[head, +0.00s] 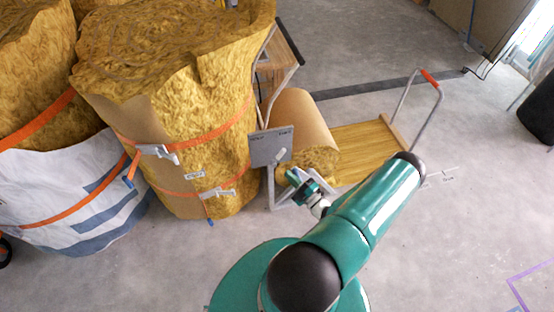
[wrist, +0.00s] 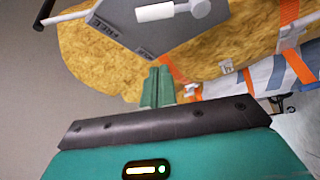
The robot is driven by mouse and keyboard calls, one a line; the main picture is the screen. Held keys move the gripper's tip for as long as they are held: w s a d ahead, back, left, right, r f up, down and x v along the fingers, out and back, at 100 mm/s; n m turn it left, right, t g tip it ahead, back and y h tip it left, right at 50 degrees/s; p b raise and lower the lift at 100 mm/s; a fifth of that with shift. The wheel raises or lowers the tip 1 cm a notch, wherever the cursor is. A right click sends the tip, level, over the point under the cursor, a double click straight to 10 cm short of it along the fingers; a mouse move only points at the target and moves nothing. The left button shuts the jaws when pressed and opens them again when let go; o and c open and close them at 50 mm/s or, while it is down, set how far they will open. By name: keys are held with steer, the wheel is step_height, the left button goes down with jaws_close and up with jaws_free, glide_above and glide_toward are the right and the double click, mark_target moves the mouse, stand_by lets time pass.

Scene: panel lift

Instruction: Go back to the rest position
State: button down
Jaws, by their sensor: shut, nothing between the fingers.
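My gripper (head: 293,178) is at the end of my green arm, in the middle of the head view, just below and right of a small grey panel (head: 268,148). In the wrist view my gripper (wrist: 158,84) shows its two green fingers pressed together, with nothing between them. The grey panel (wrist: 125,30) is beyond the fingertips there, with a white cylindrical handle (wrist: 154,13) on its face. The fingers look apart from the handle. How far the fingertips are from the panel I cannot tell.
Large yellow insulation rolls with orange straps (head: 185,95) stand behind and left of the gripper. A white and blue bag (head: 75,190) is at the left. A roll (head: 300,115) and a flat cart (head: 362,148) with a red-gripped handle stand behind my arm.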

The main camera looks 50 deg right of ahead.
steer(key=w+a+r+n+g+y, duration=0.5)
steer(key=a+r+n+g+y, duration=0.25)
steer(key=a+r+n, duration=0.7)
steer(key=w+a+r+n+g+y, duration=0.5)
steer(key=r+n+g, duration=0.55)
steer(key=n, duration=0.85)
steer(key=s+a+r+n+t+h, duration=0.1)
steer(key=s+a+r+n+h, duration=0.2)
steer(key=r+n, duration=0.5)
steer(key=s+a+r+n+t+h, duration=0.1)
steer(key=s+a+r+n+h, duration=0.3)
steer(key=a+r+n, duration=0.3)
steer(key=s+a+r+n+t+h, duration=0.1)
steer(key=s+a+r+n+h, duration=0.2)
steer(key=r+n, duration=0.7)
steer(key=s+a+n, duration=0.1)
steer(key=s+a, duration=0.1)
steer(key=shift+s+a, duration=0.35)
steer(key=shift+s, duration=0.05)
